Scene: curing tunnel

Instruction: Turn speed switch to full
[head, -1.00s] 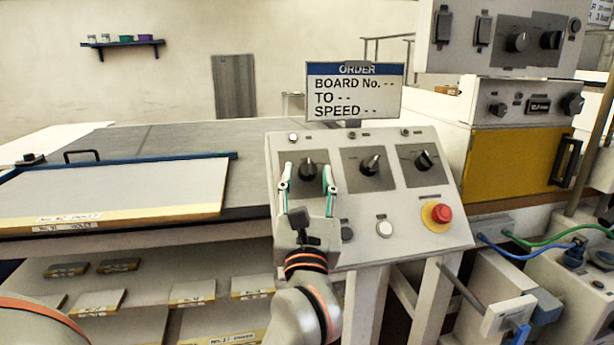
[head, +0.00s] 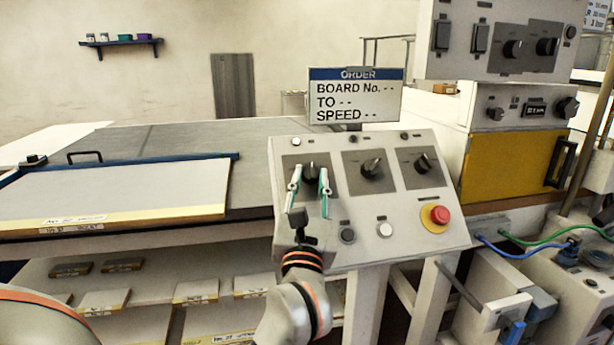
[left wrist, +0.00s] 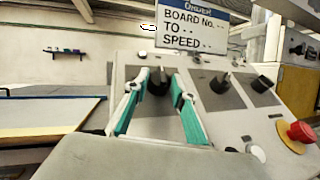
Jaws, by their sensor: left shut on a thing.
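A sloped control panel (head: 395,210) carries three black rotary switches in a row. The left switch (head: 310,172) sits between the fingers of my left gripper (head: 309,180), which is shut on it; it also shows in the left wrist view (left wrist: 158,85) between the green-padded fingers (left wrist: 158,90). The middle switch (head: 371,167) and the right switch (head: 423,164) stand free, with pointers tilted to the upper right. The labels are too small to read, so I cannot tell which one is the speed switch. My right gripper is not in view.
An order sign (head: 355,97) stands behind the panel, with dashes after BOARD No., TO and SPEED. A red emergency button (head: 439,215) and a white button (head: 385,230) sit low on the panel. A board (head: 120,195) lies at left.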

